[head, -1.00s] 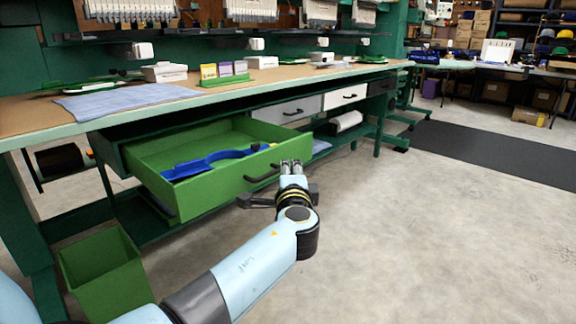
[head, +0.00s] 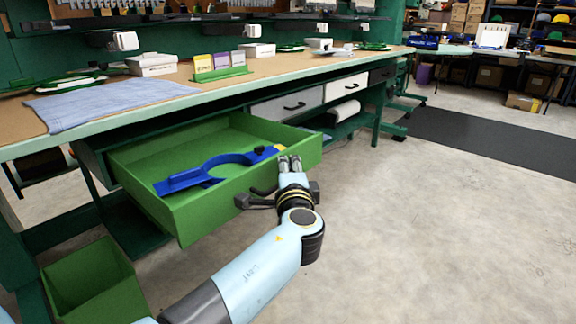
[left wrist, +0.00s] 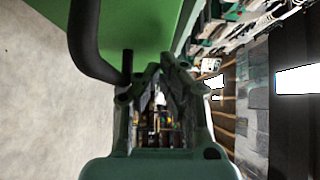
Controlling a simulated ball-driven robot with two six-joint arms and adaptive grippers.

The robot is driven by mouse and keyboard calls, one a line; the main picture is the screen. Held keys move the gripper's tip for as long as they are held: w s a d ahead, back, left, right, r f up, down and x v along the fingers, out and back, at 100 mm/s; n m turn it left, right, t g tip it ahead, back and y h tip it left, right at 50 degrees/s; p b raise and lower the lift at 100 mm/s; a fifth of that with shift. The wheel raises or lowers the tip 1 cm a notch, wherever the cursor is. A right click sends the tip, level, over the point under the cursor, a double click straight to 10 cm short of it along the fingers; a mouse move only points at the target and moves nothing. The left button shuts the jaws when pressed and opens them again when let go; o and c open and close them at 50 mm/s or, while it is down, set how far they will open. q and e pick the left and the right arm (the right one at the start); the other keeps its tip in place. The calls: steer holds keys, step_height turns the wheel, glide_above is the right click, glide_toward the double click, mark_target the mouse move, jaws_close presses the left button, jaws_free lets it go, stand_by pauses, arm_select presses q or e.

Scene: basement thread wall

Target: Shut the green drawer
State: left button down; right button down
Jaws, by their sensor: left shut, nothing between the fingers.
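The green drawer (head: 196,214) stands pulled out from under the workbench. A blue tool with a curved jaw (head: 222,163) lies inside it. My left gripper (head: 289,160) is shut and empty at the right part of the drawer front, close to the dark handle (head: 264,190). In the left wrist view the dark handle (left wrist: 88,45) curves beside my gripper (left wrist: 158,72), outside the fingers, with the green drawer front (left wrist: 140,22) behind it. I cannot tell whether the fingertips touch the front. My right gripper is not in view.
The workbench top (head: 130,108) holds a blue cloth (head: 105,102) and a green card holder (head: 222,73). Grey and white drawers (head: 345,88) to the right are shut. A green bin (head: 90,280) stands on the floor at lower left. The floor at right is clear.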

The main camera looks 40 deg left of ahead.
mark_target(206, 152)
arm_select(q)
steer(key=shift+a, duration=0.1)
